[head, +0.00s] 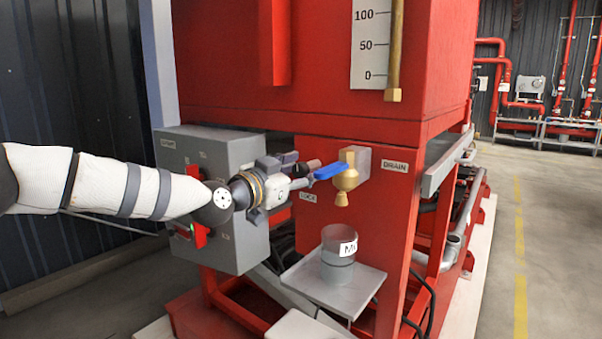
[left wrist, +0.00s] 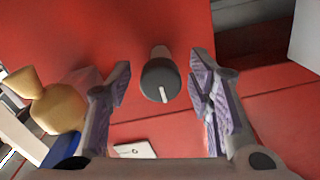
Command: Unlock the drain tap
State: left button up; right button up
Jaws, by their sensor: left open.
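The brass drain tap (head: 346,180) sits on the red panel beside the DRAIN label, with its blue lever (head: 331,171) pointing left. In the left wrist view the brass body (left wrist: 58,107) is at the left and a bit of blue lever (left wrist: 66,161) is at the lower left. A round dark lock knob (left wrist: 160,82) with a white mark stands out from the red panel. My left gripper (left wrist: 162,90) is open, with one finger on each side of the knob and visible gaps. In the head view my left gripper (head: 302,170) is left of the lever. My right gripper is not in view.
A clear cup (head: 339,262) stands on a grey shelf (head: 365,283) below the tap. A grey control box (head: 228,240) with a red switch is behind my left arm. A level scale (head: 370,40) is above. The floor at the right is clear.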

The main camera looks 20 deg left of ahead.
pick_arm(q)
jog(key=shift+r, duration=0.1)
jog(key=shift+c, duration=0.2)
grip_shut()
jog(key=shift+n, duration=0.3)
jog(key=n, duration=0.4)
jog(key=shift+a+n+b, duration=0.1)
jog(key=shift+n+b, duration=0.2)
jog(key=shift+n, duration=0.1)
jog(key=n, duration=0.4)
jog(key=shift+f+n+b, duration=0.2)
jog(key=shift+n+b, duration=0.1)
jog(key=shift+b, duration=0.05)
jog(key=n+b, duration=0.1)
jog(key=n, duration=0.4)
jog(key=shift+a+f, duration=0.1)
jog(key=shift+n+b, duration=0.55)
jog(key=shift+n, duration=1.85)
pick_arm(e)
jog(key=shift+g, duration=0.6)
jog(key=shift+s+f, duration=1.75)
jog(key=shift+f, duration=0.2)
